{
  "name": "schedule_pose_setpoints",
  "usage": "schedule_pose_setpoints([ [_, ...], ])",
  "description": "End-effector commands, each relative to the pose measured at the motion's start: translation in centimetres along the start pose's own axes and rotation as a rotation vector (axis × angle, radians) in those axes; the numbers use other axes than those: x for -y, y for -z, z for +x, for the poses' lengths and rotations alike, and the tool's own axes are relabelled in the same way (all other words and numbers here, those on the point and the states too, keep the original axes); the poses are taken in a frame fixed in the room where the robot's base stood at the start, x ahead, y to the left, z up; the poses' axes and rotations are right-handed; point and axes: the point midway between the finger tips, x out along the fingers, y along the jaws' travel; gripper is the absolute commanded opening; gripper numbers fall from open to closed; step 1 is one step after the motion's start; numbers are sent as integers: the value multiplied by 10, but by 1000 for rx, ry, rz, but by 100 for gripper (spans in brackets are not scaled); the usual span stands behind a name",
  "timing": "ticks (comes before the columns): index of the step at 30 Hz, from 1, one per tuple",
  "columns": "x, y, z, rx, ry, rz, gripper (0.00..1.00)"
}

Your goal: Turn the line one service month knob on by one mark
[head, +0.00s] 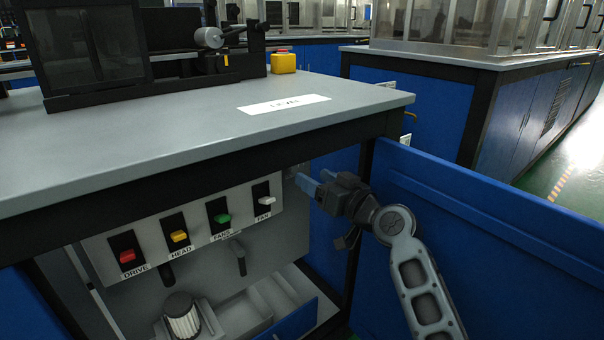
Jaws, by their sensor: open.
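My gripper (315,182) is open, with its blue fingertips pointing left at the upper right of the open cabinet. The fingertips are near the right end of the grey switch panel (190,250), just past the white FAN switch. A small pale part (293,171) shows just left of the fingertips, partly in shadow; I cannot tell whether it is the month knob or whether the fingers touch it. No marks or month scale can be read. I see no label naming line one service.
The panel carries red DRIVE (127,256), yellow HEAD (179,236), green FANS (222,218) and white FAN (266,200) switches. A ribbed white cylinder (183,318) sits below. The worktop (200,125) overhangs the panel. An open blue door (490,245) stands right of my arm.

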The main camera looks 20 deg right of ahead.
Motion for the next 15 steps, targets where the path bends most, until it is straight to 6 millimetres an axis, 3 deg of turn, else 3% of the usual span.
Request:
schedule_pose_setpoints([
  [7, 0, -2, 38, 0, 1, 0, 65],
  [15, 0, -1, 53, 0, -1, 1, 65],
])
